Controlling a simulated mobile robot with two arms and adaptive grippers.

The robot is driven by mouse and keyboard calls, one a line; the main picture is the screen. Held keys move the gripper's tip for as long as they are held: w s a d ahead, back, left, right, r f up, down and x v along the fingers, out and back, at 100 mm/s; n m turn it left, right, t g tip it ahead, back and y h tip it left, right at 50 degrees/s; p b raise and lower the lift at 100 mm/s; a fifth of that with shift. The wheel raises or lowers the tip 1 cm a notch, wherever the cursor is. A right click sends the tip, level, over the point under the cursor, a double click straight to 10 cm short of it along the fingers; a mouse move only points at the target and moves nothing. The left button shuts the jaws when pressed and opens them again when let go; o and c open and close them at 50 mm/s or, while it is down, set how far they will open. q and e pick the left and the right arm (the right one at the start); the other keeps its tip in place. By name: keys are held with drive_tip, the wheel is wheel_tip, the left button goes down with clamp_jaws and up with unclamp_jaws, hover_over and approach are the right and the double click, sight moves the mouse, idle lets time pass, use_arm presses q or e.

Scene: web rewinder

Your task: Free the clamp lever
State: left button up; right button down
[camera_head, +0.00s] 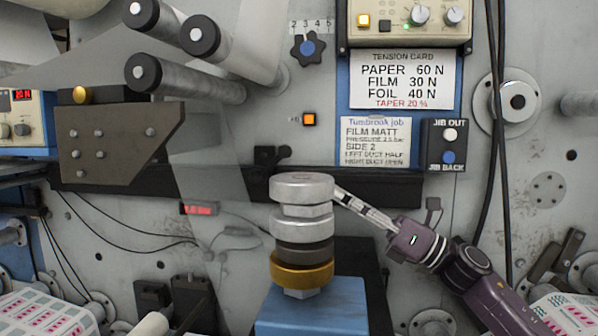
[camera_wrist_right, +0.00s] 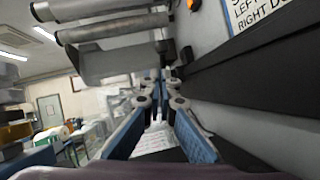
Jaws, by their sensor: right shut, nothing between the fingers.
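A small black clamp-like part (camera_head: 268,157) sits on the dark horizontal rail (camera_head: 385,187), just above the metal stack. I cannot tell for certain that it is the clamp lever. My right gripper (camera_head: 338,192) reaches in from the lower right, its fingertips beside the top of the stack and partly hidden by it. In the right wrist view the blue fingers of my right gripper (camera_wrist_right: 161,80) come together at the tips, shut and empty. A dark part (camera_wrist_right: 186,57) stands just beyond the tips there. My left gripper is not in view.
A stack of metal rings and nuts (camera_head: 302,225) stands on a blue block (camera_head: 312,312) in front of the rail. Rollers (camera_head: 185,85) project from the wall at upper left. Black cables (camera_head: 490,120) hang at the right. A brown bolted plate (camera_head: 118,140) is at the left.

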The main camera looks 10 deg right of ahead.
sight(288, 152)
drive_tip(key=p+x, duration=0.5)
drive_tip(key=x, duration=0.4)
drive_tip(key=shift+d, duration=0.15)
drive_tip(key=shift+w+a+r+p, duration=0.1)
drive_tip(key=shift+w+a+p, duration=0.25)
drive_tip(key=shift+w+a, duration=0.2)
drive_tip(key=shift+a+r, duration=0.1)
drive_tip(key=shift+r, duration=0.45)
drive_tip(key=shift+w+a+r+b, duration=0.1)
drive_tip(key=shift+a+r+b, duration=0.1)
drive_tip(key=shift+r+b, duration=0.35)
drive_tip(key=shift+w+a+r, duration=0.2)
drive_tip(key=shift+a+r, duration=0.4)
drive_tip(key=shift+r, duration=0.25)
drive_tip(key=shift+s+a+b+x, duration=0.15)
drive_tip(key=shift+b+x, duration=0.15)
drive_tip(key=shift+x, duration=0.85)
drive_tip(key=shift+s+a+b+x, duration=0.15)
drive_tip(key=shift+b+x, duration=0.1)
drive_tip(key=shift+x, duration=0.9)
drive_tip(key=shift+s+a+b+x, duration=0.15)
drive_tip(key=shift+b+x, duration=0.15)
drive_tip(key=shift+x, duration=0.85)
